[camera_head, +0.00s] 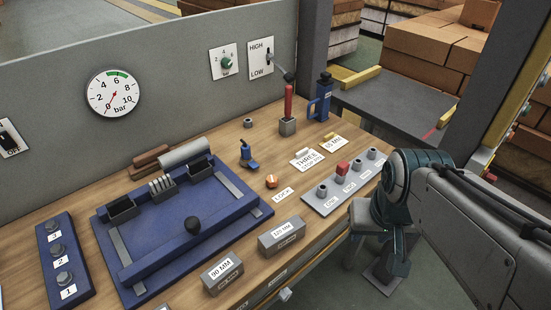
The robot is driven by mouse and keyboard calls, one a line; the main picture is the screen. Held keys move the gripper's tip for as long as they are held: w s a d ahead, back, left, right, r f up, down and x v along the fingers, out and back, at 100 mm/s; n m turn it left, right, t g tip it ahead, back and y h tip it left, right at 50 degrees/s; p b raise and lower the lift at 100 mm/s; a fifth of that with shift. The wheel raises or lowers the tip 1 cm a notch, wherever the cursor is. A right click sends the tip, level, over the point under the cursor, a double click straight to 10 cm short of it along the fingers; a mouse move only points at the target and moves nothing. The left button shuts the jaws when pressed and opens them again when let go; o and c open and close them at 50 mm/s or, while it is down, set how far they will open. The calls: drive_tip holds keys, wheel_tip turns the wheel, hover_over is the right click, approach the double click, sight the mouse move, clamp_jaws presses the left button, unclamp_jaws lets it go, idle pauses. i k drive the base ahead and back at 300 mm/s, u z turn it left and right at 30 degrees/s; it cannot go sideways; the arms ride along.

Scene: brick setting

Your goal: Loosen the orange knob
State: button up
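The orange knob (271,181) is a small faceted knob on the wooden bench top, just behind a white label (284,194) reading LOCK. It stands clear, with nothing touching it. My gripper (393,250) hangs pointing down at the right, beyond the bench's front edge and well apart from the knob. Its fingertips are small and dark in this view, and I cannot tell whether they are open or shut.
A blue fixture (190,235) with a black ball handle lies left of the knob. A grey block with several pegs (340,188) lies to the right. Blocks marked 120 MM (281,237) and 90 MM (222,275) stand in front. A small blue item (248,156) stands behind.

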sight(271, 181)
drive_tip(key=u, duration=0.5)
drive_tip(key=k, duration=1.25)
drive_tip(key=z, duration=0.2)
drive_tip(key=i, duration=1.65)
drive_tip(key=u, duration=0.6)
